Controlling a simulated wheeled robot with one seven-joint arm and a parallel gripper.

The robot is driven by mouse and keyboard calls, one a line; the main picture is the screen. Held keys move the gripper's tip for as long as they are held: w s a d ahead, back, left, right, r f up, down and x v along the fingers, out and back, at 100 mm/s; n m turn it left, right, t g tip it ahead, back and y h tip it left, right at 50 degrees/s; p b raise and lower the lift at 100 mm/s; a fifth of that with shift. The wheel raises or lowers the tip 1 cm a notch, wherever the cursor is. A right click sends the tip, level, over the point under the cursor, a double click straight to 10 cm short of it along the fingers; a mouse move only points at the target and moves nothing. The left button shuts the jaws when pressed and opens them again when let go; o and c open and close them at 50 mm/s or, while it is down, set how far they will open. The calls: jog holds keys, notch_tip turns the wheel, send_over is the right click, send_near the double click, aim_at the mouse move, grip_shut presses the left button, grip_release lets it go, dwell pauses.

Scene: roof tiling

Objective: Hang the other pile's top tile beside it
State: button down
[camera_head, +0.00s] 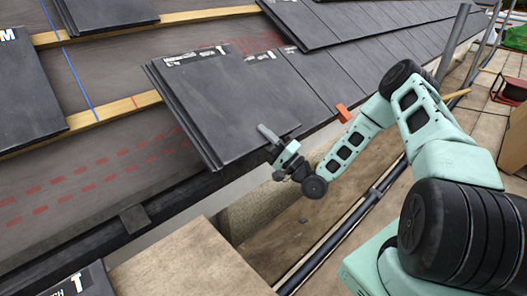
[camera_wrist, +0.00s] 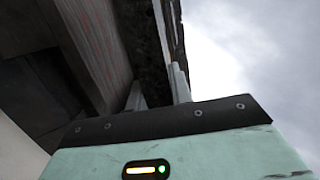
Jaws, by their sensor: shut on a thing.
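A dark grey tile (camera_head: 222,105) with a white printed label at its upper edge lies along the slope at the left end of the laid tiles (camera_head: 345,75). My gripper (camera_head: 272,140) is shut on this tile's lower right edge. In the wrist view, the two fingers (camera_wrist: 158,90) stand either side of a dark edge (camera_wrist: 172,30). Whether the tile rests fully on the roof or is slightly raised, I cannot tell. Other dark tiles in a pile (camera_head: 22,95) lie at the left edge. Another labelled dark tile (camera_head: 85,284) shows at the bottom left.
Wooden battens (camera_head: 98,115) cross the grey underlay (camera_head: 90,170), which has red dashes and a blue line. More tiles (camera_head: 105,12) lie at the upper left. An orange bracket (camera_head: 343,113) sits at the eave. A scaffold pole (camera_head: 345,232) runs below it.

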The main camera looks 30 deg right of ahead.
jog(key=w+f+b, duration=0.4)
jog(key=f+b, duration=0.2)
jog(key=shift+w+a+f, duration=0.25)
jog(key=shift+w+a, duration=0.1)
jog(key=shift+a, duration=0.1)
jog(key=shift+f, duration=0.1)
dwell(1.5)
jog(key=shift+p, duration=0.3)
dwell(0.7)
jog(key=shift+s+f, duration=0.1)
jog(key=shift+s, duration=0.1)
dwell(0.8)
jog(key=c, duration=1.2)
grip_release()
jog(key=shift+o, duration=0.2)
jog(key=shift+f, duration=0.15)
